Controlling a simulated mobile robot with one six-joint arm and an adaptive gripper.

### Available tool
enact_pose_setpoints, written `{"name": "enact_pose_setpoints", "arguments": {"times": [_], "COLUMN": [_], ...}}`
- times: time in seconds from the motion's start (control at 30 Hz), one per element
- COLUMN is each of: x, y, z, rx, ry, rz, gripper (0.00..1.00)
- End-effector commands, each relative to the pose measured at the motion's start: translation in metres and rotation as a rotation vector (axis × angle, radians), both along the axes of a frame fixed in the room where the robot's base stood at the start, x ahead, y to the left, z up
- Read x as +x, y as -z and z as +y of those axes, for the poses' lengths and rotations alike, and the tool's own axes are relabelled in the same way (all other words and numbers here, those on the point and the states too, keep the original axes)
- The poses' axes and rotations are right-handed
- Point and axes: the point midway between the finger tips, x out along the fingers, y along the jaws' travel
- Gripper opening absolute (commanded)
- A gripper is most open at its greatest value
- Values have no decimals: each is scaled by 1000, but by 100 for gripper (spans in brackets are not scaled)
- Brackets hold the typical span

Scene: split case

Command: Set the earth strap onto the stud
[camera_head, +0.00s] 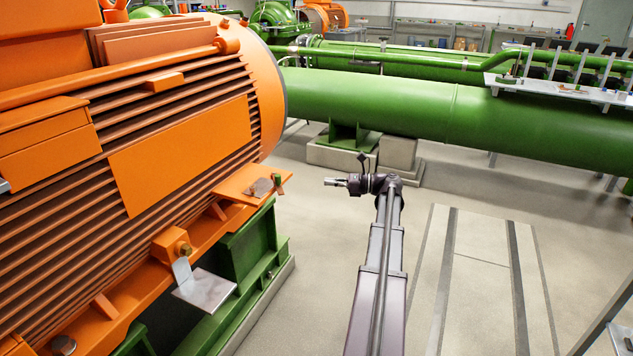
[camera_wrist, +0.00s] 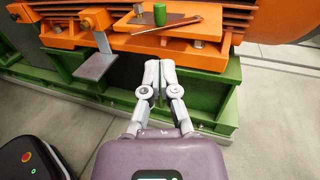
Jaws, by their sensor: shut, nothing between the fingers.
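My gripper (camera_head: 328,182) is shut and empty, held in the air to the right of the orange motor's foot ledge. In the wrist view its fingertips (camera_wrist: 158,66) point at the ledge from the near side, apart from it. A thin copper-coloured strip (camera_wrist: 165,26) lies across the ledge beside an upright green cylinder (camera_wrist: 160,14); it may be the earth strap. An orange block with a brass bolt (camera_head: 185,250) stands further along the ledge and also shows in the wrist view (camera_wrist: 87,23). I cannot tell which part is the stud.
A grey plate (camera_head: 207,290) juts out below the block on a bent metal strip. The orange motor (camera_head: 180,140) sits on a green base frame (camera_head: 252,252). A dark rounded machine with a red button (camera_wrist: 28,157) is at lower left. Pale floor (camera_head: 310,260) is open between.

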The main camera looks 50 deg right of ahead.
Motion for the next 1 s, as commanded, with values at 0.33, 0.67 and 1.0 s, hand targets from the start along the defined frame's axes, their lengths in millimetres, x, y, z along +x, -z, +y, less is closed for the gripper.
{"name": "enact_pose_setpoints", "arguments": {"times": [0.33, 0.67, 1.0], "x": [30, 70, 100], "y": [0, 0, 0], "z": [24, 53, 75], "rx": [-1, -1, -1], "ry": [-2, -1, 1], "rz": [-1, -1, -1], "gripper": [0, 0, 0]}}
